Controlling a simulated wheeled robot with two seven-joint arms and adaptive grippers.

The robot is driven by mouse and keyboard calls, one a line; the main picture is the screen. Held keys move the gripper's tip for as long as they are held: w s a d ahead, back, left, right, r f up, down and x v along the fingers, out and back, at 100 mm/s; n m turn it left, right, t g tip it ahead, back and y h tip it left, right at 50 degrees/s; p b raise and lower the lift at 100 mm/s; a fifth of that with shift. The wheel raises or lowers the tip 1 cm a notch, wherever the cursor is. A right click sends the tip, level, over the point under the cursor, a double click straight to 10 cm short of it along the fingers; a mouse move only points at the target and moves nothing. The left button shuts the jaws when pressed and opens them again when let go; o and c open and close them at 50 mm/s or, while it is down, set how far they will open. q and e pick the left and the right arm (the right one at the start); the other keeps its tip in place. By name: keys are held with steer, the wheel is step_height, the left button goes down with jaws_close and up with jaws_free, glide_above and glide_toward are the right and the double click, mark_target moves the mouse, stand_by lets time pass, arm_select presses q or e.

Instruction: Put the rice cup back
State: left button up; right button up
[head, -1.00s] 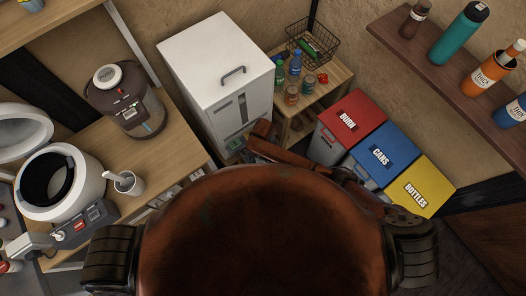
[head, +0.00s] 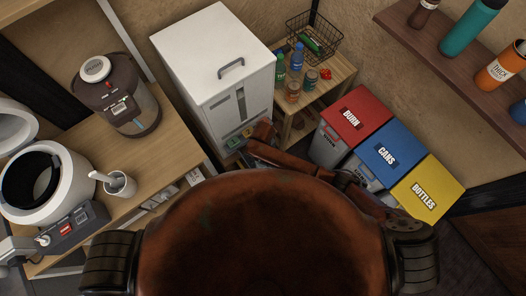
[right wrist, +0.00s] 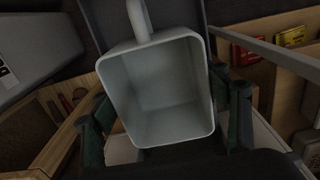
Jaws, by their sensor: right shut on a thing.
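The rice cup (right wrist: 160,90) is a pale, square-mouthed scoop with a handle at its top in the right wrist view. It looks empty, with its open mouth facing the camera. My right gripper (right wrist: 163,118) has its dark green fingers on either side of the cup and is shut on it. In the head view my right arm reaches to the lower front of a tall white cabinet (head: 212,62) with a lid handle and a narrow window, possibly a rice dispenser. The cup is hidden in the head view. My left gripper is out of view.
A wooden counter at left holds a water boiler (head: 117,95), a rice cooker (head: 75,195) and a white mug (head: 121,185). A small shelf (head: 338,78) with bottles and a wire basket (head: 315,35) stands right of the cabinet. Red, blue and yellow bins (head: 388,152) stand close to my right arm.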

steer(key=shift+f, duration=0.6)
steer(key=o, duration=1.4)
steer(key=shift+c, duration=0.2)
